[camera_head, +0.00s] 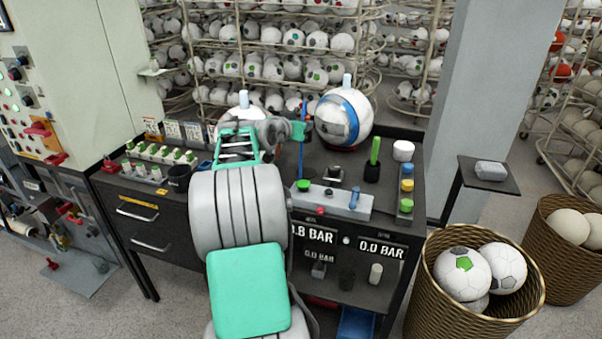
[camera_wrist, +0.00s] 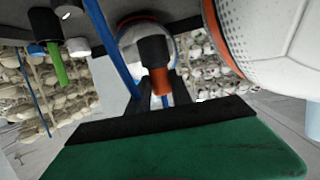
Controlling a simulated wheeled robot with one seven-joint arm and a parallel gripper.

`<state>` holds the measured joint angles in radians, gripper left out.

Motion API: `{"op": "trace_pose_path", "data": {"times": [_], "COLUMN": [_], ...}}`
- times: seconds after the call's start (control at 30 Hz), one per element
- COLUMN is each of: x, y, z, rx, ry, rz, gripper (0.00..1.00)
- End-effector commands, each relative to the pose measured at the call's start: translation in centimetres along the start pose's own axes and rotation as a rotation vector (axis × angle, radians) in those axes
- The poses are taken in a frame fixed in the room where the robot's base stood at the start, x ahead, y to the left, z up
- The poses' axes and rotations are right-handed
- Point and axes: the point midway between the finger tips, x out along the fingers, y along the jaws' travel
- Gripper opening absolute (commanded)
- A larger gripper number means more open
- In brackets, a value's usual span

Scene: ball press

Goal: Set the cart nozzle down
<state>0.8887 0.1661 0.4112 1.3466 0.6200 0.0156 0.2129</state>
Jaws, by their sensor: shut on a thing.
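The cart nozzle (camera_wrist: 157,66), black with an orange end, shows in the wrist view between the dark fingers of my gripper (camera_wrist: 152,98). My gripper is shut on it. A blue hose (camera_wrist: 113,45) runs beside it. In the head view my gripper (camera_head: 300,130) is above the middle of the black cart top (camera_head: 335,158), left of a white ball with a blue band (camera_head: 333,122). The blue hose (camera_head: 302,150) hangs below the gripper there. The nozzle itself is hidden or too small to tell in the head view.
A second ball (camera_head: 232,117) stands behind my arm. A grey control box (camera_head: 330,201), a black cup with a green pen (camera_head: 372,172), a white roll (camera_head: 403,150) and a tray of coloured jars (camera_head: 406,205) crowd the cart's right. A ball basket (camera_head: 437,290) stands right of the cart.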

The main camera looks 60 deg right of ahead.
Motion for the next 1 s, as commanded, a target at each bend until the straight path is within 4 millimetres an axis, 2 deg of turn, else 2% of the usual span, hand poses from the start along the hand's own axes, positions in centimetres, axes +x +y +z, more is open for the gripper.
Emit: {"op": "trace_pose_path", "data": {"times": [0.1, 0.23, 0.33, 0.4, 0.47, 0.6, 0.7, 0.83, 1.0], "x": [-2.9, -7.7, -10.8, -12.3, -13.0, -12.7, -12.5, -11.1, -6.5], "y": [-0.8, -0.1, 1.6, 3.1, 4.4, 6.1, 6.7, 6.6, 4.6], "z": [-4.0, -7.0, -7.0, -5.7, -3.9, 0.4, 2.2, 3.0, 3.5], "rx": [0.002, -0.008, -0.013, -0.015, -0.014, -0.01, -0.004, -0.001, -0.002], "ry": [0.011, 0.009, 0.005, 0.002, -0.001, -0.002, 0.0, -0.001, -0.003], "rz": [-0.026, -0.05, -0.052, -0.047, -0.035, -0.012, -0.004, 0.008, 0.009], "gripper": [0.0, 0.0, 0.0, 0.0, 0.0, 0.0, 0.0, 0.0, 0.0]}}
